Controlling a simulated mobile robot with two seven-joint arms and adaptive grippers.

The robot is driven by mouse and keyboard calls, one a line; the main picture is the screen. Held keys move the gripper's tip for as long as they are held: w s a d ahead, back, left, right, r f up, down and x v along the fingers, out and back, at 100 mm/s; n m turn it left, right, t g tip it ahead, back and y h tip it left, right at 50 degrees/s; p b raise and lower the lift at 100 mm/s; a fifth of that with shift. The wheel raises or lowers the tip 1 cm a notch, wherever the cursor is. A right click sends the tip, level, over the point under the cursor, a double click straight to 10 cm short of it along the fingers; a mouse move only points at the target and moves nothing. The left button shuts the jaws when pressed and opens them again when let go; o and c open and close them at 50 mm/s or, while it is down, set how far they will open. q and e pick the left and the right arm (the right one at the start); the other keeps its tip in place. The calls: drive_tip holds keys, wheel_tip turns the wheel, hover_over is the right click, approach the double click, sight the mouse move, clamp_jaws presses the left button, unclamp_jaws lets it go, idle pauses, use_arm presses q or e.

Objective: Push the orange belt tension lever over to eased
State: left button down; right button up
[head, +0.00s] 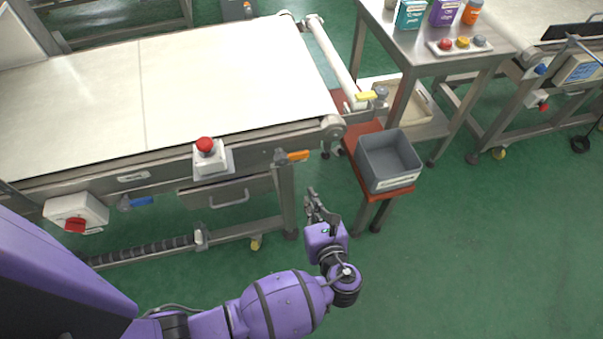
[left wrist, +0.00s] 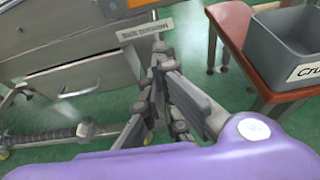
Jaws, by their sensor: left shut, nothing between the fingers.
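The orange belt tension lever (head: 298,155) is on the side rail of the conveyor, near its right end. In the head view its handle points to the right from its pivot. My left gripper (head: 313,196) is shut and empty. It is below and slightly right of the lever in the head view, apart from it. Its fingers also show in the left wrist view (left wrist: 161,55). My right gripper is out of view.
A grey bin (head: 388,160) stands on a red-brown stool (head: 362,178) right of my left gripper. Green floor (head: 460,250) is clear at right.

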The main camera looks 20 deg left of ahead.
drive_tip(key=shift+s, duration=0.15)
use_arm(q)
drive_tip(key=w+a, duration=0.5)
drive_tip(key=w, duration=0.3)
drive_tip(key=shift+r, duration=0.3)
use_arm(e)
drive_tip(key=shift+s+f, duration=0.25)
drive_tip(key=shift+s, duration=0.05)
use_arm(q)
drive_tip(key=shift+a, duration=0.1)
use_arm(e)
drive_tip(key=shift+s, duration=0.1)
